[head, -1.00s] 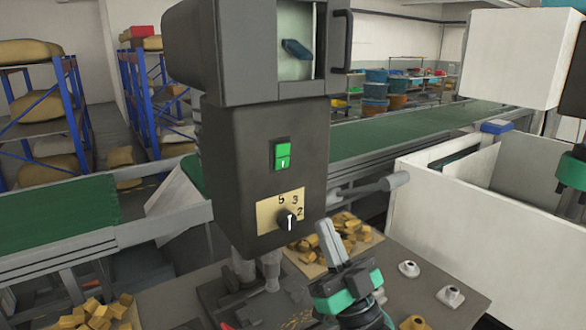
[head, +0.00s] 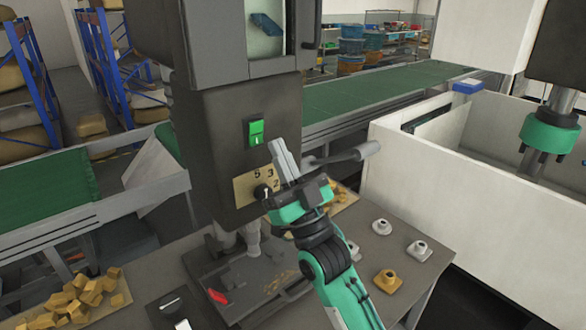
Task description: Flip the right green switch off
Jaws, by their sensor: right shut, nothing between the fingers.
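A green rocker switch (head: 256,132) sits on the front of the dark machine housing (head: 205,135), above a dial. A white mark shows on its lower half. It is the only green switch I can make out. My right gripper (head: 282,150) is shut and empty, its grey fingers pointing up just below and right of the switch. A small gap shows between the fingertips and the switch in the picture; the depth between them is hard to tell. My left gripper is not in view.
A dial (head: 262,192) on a tan plate is beside my gripper. A grey handle (head: 345,157) sticks out right behind it. Wooden blocks (head: 85,298) and metal fittings (head: 382,227) lie on the table. A white-walled tank (head: 440,190) stands at right.

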